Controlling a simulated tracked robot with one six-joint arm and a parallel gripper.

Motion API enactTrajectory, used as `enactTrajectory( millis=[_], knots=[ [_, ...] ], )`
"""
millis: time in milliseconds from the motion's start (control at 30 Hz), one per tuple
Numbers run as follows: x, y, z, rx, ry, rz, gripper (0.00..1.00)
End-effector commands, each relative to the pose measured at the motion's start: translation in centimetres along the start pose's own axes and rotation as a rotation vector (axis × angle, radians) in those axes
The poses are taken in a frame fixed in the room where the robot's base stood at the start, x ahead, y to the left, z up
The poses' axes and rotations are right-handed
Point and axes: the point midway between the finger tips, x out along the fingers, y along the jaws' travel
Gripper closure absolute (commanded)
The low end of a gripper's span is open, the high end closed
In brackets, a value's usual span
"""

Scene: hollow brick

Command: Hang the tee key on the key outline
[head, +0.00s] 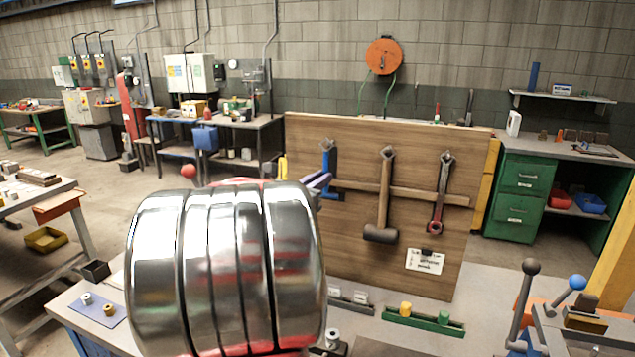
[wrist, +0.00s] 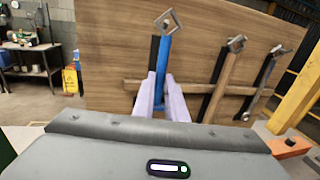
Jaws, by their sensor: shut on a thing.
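The blue tee key (head: 329,160) is upright at the left of the wooden tool board (head: 340,265), just below a diamond-shaped hook (head: 329,145). My gripper (head: 321,182), with pale lilac fingers, is shut on the key from the front left. In the wrist view the key (wrist: 162,66) rises from between the fingers (wrist: 164,98), its top close to the hook (wrist: 167,21). I cannot tell whether it bears on the hook. A dark strip of the key outline (wrist: 153,52) shows left of the key; the rest is hidden.
A hammer (head: 384,200) and a red-and-grey wrench (head: 440,195) hang to the right on the board. A wooden rail (head: 410,194) crosses behind them, with a white label (head: 425,261) below. Levers (head: 523,300) stand at the lower right.

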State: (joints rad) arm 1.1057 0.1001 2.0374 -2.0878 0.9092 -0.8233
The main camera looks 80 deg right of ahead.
Motion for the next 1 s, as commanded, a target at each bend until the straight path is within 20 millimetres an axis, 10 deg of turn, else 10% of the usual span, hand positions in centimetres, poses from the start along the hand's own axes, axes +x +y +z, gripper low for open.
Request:
enactTrajectory(
  millis=[1000],
  knots=[
    [3.7,0.7,-1.0,-0.001,-0.001,0.0,1.0]
  ],
)
